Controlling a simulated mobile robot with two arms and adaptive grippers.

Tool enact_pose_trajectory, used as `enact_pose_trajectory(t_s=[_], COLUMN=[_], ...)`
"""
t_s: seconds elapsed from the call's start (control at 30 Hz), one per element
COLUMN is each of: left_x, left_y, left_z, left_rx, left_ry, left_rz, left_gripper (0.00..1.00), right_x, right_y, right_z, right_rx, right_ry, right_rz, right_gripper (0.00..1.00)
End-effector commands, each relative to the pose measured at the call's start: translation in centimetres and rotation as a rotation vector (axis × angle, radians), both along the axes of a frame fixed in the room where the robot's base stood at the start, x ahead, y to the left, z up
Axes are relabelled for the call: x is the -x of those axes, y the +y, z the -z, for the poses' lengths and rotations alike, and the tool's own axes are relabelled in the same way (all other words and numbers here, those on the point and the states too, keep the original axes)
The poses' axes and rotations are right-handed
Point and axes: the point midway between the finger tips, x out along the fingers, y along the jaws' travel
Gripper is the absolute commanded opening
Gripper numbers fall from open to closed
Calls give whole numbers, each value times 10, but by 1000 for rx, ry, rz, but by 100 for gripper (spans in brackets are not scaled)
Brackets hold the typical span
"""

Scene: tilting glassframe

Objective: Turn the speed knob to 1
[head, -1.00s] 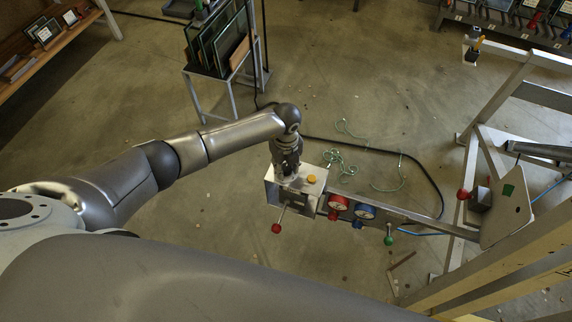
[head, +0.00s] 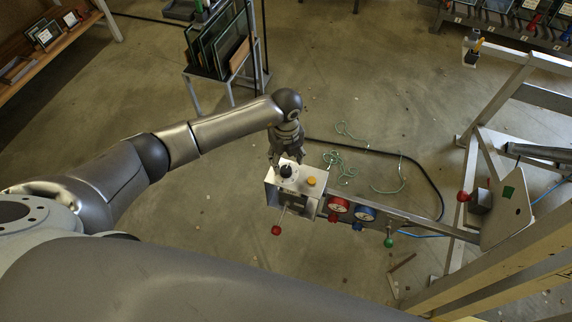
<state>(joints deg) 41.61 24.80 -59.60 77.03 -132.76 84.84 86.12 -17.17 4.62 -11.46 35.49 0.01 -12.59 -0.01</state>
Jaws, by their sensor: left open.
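The speed knob (head: 286,171) is a small black knob with a pale dial on top of the grey control box (head: 310,201). An orange button (head: 311,181) is to its right on the same face. The knob's number marks are too small to read. My left gripper (head: 287,158) is open, pointing down just behind and above the knob. Its fingers look near the knob, but I cannot tell whether they touch it. My right gripper is not in view.
A red-knobbed lever (head: 276,230) sticks out at the box's front. A red gauge (head: 338,204), a blue gauge (head: 364,213) and a green-knobbed lever (head: 389,242) sit along the rail to the right. A glass rack (head: 222,45) stands behind my arm.

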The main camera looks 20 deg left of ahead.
Motion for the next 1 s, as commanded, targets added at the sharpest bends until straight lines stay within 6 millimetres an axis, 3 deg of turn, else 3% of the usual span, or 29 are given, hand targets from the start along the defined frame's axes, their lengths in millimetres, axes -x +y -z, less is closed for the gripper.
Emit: enact_pose_trajectory(t_s=[0.2, 0.4, 1.0], left_x=[-1, 0, 1], left_y=[0, 0, 0], left_z=[-45, -64, -67], left_rx=[0, -1, 2], left_ry=[-3, -1, 1], left_rz=[0, 0, 0], left_gripper=[54, 54, 54], right_x=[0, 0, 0], right_y=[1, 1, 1], right_z=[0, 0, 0], right_rx=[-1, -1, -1], right_ry=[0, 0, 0], right_rz=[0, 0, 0], right_gripper=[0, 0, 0])
